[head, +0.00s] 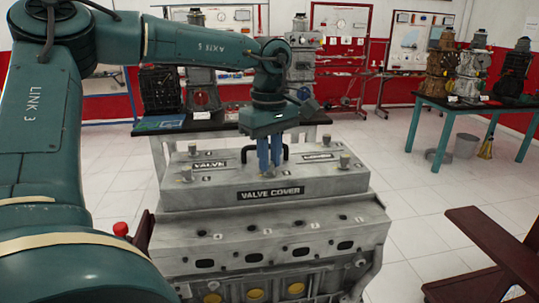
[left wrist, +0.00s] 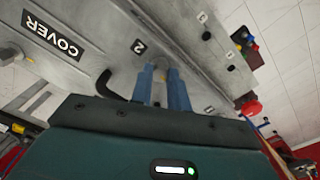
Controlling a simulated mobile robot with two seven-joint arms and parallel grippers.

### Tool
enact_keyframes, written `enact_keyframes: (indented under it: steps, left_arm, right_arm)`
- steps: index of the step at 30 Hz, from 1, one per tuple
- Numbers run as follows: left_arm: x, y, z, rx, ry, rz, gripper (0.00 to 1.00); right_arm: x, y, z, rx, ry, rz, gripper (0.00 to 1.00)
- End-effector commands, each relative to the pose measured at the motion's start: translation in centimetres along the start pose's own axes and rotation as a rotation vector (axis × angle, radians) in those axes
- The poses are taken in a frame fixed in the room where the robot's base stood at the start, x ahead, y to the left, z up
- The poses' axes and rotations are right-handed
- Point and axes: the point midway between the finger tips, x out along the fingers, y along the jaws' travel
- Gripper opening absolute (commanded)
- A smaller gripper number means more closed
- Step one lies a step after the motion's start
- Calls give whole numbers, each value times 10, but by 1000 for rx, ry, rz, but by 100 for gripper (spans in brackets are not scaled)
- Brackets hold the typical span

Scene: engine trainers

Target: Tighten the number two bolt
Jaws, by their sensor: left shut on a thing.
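The grey engine carries a valve cover (head: 230,180), labelled VALVE COVER, with several short bolts on its top. My left gripper (head: 269,164) reaches down onto the middle of the cover with its two blue fingers. In the left wrist view the fingers of the left gripper (left wrist: 164,88) are closed on a small bolt (left wrist: 160,75), mostly hidden between them. The number 2 mark (left wrist: 138,46) is on the cover right beside it. I cannot see how deep this bolt sits. My right gripper is in neither view.
A black handle (head: 245,153) arches close beside the fingers. Other bolts stand on the cover, one at the right (head: 345,161) and one at the left (head: 187,173). A red knob (head: 121,229) stands left of the engine. A teal table (head: 430,103) stands at back right.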

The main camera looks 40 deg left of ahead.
Motion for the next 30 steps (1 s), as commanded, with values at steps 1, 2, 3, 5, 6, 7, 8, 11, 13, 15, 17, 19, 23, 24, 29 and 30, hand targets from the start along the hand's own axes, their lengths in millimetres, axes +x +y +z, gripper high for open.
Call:
enact_keyframes:
  steps: [1,2,3,5,6,7,8,11,13,15,17,19,23,24,29,30]
  left_arm:
    - [3,-2,2,2,-6,-11,0]
    - [3,-2,2,2,-6,-11,0]
    - [3,-2,2,2,-6,-11,0]
    - [3,-2,2,2,-6,-11,0]
    - [3,-2,2,2,-6,-11,20]
    - [3,-2,2,2,-5,-11,22]
    - [3,-2,2,2,-5,-10,24]
    - [2,-1,1,1,-3,-7,33]
    - [2,-1,1,0,-3,-6,38]
    - [1,-1,1,0,-2,-4,39]
    - [1,-1,0,0,-1,-3,39]
    - [1,0,0,-1,-1,-3,39]
    - [-4,0,0,-2,0,-1,39]
    - [-8,0,0,-2,1,1,39]
    - [-37,1,0,-2,2,3,39]
    - [-46,1,0,-3,3,3,39]
  right_arm:
    - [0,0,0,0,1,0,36]
    - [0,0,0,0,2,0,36]
    - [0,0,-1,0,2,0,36]
    - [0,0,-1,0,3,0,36]
    - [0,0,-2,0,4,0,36]
    - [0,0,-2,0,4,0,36]
    - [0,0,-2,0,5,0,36]
    - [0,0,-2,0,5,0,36]
    - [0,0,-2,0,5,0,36]
    - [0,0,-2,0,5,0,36]
    - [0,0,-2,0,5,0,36]
    - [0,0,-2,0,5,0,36]
    - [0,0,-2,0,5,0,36]
    - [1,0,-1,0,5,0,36]
    - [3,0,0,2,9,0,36]
    - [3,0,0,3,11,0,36]
